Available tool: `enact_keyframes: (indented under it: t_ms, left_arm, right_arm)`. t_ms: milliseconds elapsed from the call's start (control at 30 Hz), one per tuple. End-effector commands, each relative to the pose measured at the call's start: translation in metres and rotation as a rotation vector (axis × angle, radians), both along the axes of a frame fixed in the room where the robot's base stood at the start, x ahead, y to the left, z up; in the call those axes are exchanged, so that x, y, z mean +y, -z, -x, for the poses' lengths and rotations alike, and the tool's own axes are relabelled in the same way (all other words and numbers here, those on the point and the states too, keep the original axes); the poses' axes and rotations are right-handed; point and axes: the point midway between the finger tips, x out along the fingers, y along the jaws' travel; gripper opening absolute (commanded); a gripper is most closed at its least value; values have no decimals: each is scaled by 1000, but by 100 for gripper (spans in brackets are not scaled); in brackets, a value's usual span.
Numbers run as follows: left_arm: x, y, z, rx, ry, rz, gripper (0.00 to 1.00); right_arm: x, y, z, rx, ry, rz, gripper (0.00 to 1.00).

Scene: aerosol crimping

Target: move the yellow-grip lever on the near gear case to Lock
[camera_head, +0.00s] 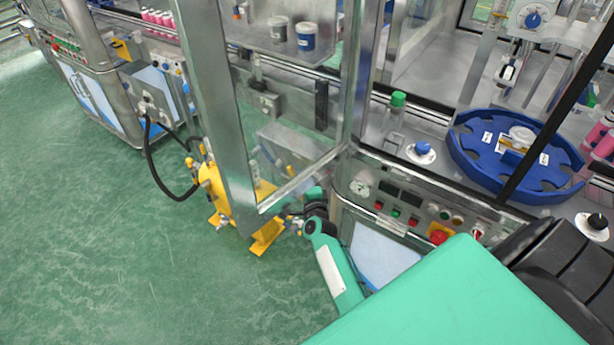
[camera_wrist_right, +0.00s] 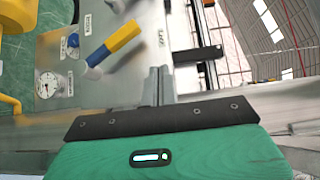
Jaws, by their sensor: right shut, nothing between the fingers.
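In the right wrist view, the lever with the yellow grip (camera_wrist_right: 122,36) and a blue section beside it lies slanted across a grey metal plate (camera_wrist_right: 62,50). Its pale end is at lower left, and its yellow end points up and right. A label reading "Lock" (camera_wrist_right: 162,38) is to the right of the yellow end. My right gripper (camera_wrist_right: 157,78) is shut and empty, below and to the right of the lever, with a visible gap in the picture. In the head view my green arm reaches down beside the machine, and the lever cannot be made out. My left gripper is not in view.
A round gauge (camera_wrist_right: 46,85) and small labels are on the plate. A yellow stand (camera_head: 225,195) with a black hose is on the green floor. The machine's steel frame post (camera_head: 222,100) and button panel (camera_head: 400,203) are close to my arm. Open floor is at left.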

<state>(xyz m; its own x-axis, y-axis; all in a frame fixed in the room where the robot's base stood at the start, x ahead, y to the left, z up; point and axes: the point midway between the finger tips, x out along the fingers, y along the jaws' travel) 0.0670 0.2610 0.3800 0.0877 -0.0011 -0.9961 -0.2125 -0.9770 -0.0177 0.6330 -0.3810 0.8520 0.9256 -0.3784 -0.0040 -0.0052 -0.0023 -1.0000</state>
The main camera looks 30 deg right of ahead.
Motion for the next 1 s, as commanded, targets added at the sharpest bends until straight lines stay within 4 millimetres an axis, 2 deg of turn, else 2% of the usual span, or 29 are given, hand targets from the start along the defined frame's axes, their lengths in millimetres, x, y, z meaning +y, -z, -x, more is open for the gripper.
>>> enact_keyframes:
  t_ms: [33,167,367,500,700,1000]
  left_arm:
    - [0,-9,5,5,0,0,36]
    - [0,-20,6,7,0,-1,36]
    - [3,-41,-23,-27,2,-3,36]
    - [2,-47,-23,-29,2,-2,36]
    - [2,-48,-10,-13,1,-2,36]
    - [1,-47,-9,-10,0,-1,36]
  right_arm:
    - [4,-6,6,1,-1,-1,0]
    - [12,-14,23,1,-1,-1,0]
    - [25,-25,51,1,-1,0,0]
    - [32,-29,65,0,0,0,0]
    - [35,-30,71,-1,0,-1,0]
    - [35,-30,71,-1,0,-1,0]
